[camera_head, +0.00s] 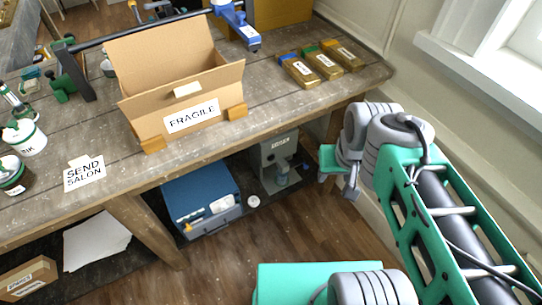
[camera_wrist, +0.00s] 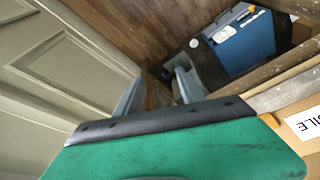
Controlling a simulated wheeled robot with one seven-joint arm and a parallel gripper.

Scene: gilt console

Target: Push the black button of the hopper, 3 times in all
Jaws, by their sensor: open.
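A grey machine with a small label on its upper front, which looks like the hopper (camera_head: 266,157), stands on the floor under the table, beside a blue box. Its black button cannot be made out in either view. My gripper (camera_head: 338,182) hangs to the right of the hopper, beside the table's front edge, apart from it. In the wrist view, the two fingers of my gripper (camera_wrist: 160,84) are spread with nothing between them. A dark shape beyond the right finger may be part of the hopper, but I cannot tell.
The wooden table (camera_head: 110,185) carries an open cardboard box (camera_head: 150,126) marked FRAGILE, gold-coloured blocks (camera_head: 322,65) and a SEND SALON sign (camera_head: 84,173). The blue box (camera_head: 201,192) is left of the hopper; a white round item (camera_head: 253,201) lies before it. The floor in front is clear.

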